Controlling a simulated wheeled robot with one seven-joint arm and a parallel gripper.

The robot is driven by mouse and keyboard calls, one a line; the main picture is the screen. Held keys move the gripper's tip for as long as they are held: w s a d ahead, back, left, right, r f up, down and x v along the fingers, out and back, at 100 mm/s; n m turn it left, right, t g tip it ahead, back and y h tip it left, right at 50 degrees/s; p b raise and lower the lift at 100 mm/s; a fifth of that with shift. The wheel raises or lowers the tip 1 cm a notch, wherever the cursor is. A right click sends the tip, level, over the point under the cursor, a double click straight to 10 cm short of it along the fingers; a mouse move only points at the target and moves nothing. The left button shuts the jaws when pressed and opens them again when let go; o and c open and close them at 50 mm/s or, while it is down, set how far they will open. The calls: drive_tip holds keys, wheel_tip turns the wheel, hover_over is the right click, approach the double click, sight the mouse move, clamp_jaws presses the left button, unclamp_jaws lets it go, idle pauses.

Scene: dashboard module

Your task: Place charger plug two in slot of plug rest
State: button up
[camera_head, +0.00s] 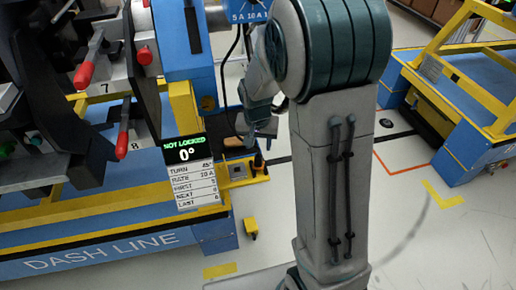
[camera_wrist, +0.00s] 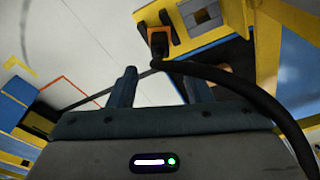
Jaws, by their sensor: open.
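A black and orange charger plug (camera_wrist: 158,42) with a thick black cable shows in the wrist view, at the yellow plug rest (camera_wrist: 181,33); no number is readable on it. Beside it, the rest has a grey square slot (camera_wrist: 205,14) that looks empty. In the head view the plug (camera_head: 258,159) is small, at the right end of the plug rest (camera_head: 255,180). My gripper (camera_wrist: 160,82) is open, with nothing between its fingers, and the plug lies beyond the fingertips. In the head view my gripper (camera_head: 261,130) is above the rest, partly hidden by my arm.
The blue and yellow dash line stand (camera_head: 100,235) carries red-handled tools (camera_head: 84,75) and a sign reading "NOT LOCKED 0°" (camera_head: 184,150). Another blue and yellow stand (camera_head: 440,105) is at right. Pale floor between is mostly clear.

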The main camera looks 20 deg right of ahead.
wheel_tip(320, 180, up, 6)
drive_tip(key=p, duration=0.1)
drive_tip(key=s+r+n, duration=0.2)
drive_tip(key=s+r, duration=0.1)
drive_tip(key=s, duration=0.7)
drive_tip(key=s+r+n, duration=0.2)
drive_tip(key=s, duration=0.8)
drive_tip(key=shift+d+r+y, duration=0.25)
drive_tip(key=shift+r+y, duration=0.15)
drive_tip(key=shift+c, duration=1)
drive_tip(key=shift+d, duration=0.1)
